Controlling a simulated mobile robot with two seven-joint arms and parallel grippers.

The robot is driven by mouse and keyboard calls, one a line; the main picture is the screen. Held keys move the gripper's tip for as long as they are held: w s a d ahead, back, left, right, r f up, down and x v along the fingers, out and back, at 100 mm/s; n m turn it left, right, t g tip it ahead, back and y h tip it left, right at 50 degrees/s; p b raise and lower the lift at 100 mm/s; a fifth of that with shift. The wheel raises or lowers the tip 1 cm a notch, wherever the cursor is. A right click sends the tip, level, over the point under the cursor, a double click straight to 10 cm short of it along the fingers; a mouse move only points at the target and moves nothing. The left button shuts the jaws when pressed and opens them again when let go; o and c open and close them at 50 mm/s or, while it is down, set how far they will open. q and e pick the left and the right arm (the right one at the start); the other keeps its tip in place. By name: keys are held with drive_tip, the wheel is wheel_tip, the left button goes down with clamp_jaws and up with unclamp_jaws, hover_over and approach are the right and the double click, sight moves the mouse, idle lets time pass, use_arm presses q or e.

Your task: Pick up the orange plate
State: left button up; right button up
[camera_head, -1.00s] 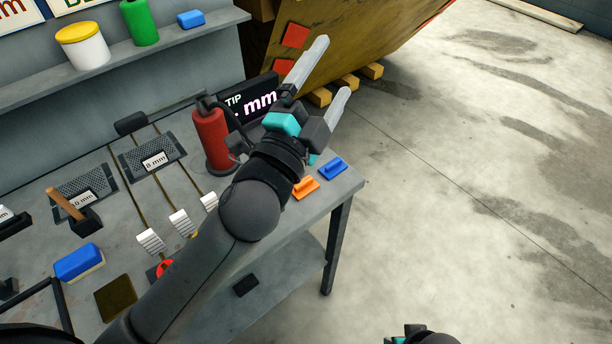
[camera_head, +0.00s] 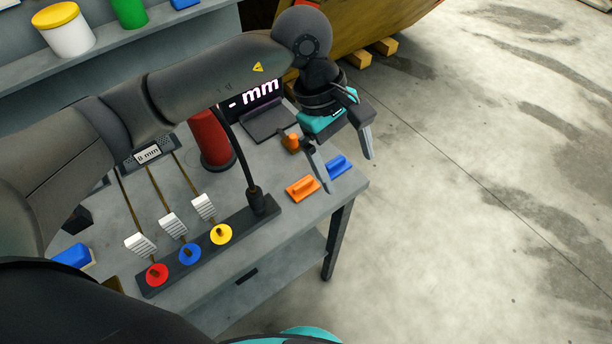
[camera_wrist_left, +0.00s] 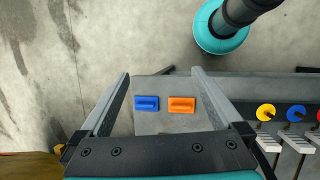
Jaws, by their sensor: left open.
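The orange plate (camera_head: 303,188) is a small flat piece with a raised handle. It lies near the right end of the grey workbench (camera_head: 290,226). A matching blue plate (camera_head: 339,166) lies just beside it, toward the back right. In the left wrist view the orange plate (camera_wrist_left: 181,105) and the blue plate (camera_wrist_left: 147,103) sit side by side between the fingers. My left gripper (camera_head: 350,174) is open and empty, pointing down above the plates. In the left wrist view the left gripper (camera_wrist_left: 160,103) has its fingers wide apart. My right gripper is not in view.
A dark bar with red (camera_head: 157,275), blue (camera_head: 190,254) and yellow (camera_head: 221,234) discs lies left of the plates. A red cylinder (camera_head: 210,141), a display (camera_head: 254,95) and an orange knob (camera_head: 291,142) stand behind. Open floor lies beyond the bench's right edge.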

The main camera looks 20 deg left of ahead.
use_arm(q)
drive_tip(key=w+a+y, duration=0.4)
drive_tip(key=a, duration=0.4)
drive_tip(key=p, duration=0.1)
hover_over(303, 184)
drive_tip(key=shift+t, duration=0.4)
wheel_tip(303, 184, down, 10)
drive_tip(key=shift+r, duration=0.2)
drive_tip(key=shift+f+p, duration=0.6)
drive_tip(key=shift+f, duration=2.1)
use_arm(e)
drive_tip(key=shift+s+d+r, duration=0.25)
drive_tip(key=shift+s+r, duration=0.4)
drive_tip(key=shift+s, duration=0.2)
use_arm(q)
drive_tip(key=c, duration=1.2)
drive_tip(key=shift+c, duration=0.2)
drive_tip(key=shift+r, duration=0.2)
